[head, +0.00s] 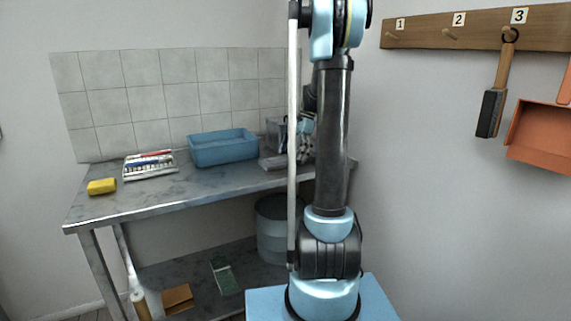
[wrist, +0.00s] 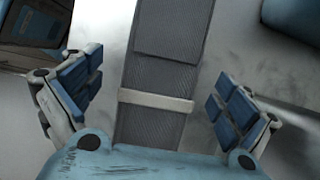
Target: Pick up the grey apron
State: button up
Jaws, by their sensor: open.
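A grey ribbed folded cloth, which looks like the grey apron (wrist: 165,75), lies in the wrist view with a pale band across it. It runs between the two blue-padded fingers of my gripper (wrist: 160,98). The fingers are spread wide, one on each side of the cloth, with a gap to it on both sides. I cannot tell how high they are above it. In the head view a flat grey folded piece (head: 271,163), likely the same cloth, lies at the right part of the worktop. My gripper (head: 304,152) is there beside it, partly hidden by my arm.
On the grey worktop (head: 215,184) stand a blue basin (head: 222,149), a tray of coloured tubes (head: 150,164), a yellow sponge (head: 102,186) and a greyish bin (head: 277,130). A peg rail (head: 480,30) with a hanging brush (head: 491,112) and orange dustpan (head: 540,133) is on the right wall.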

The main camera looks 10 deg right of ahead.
jog(key=shift+a+f, duration=0.15)
jog(key=shift+f, duration=0.25)
jog(key=shift+s, duration=0.1)
jog(key=c, duration=1.3)
jog(key=shift+r, duration=0.1)
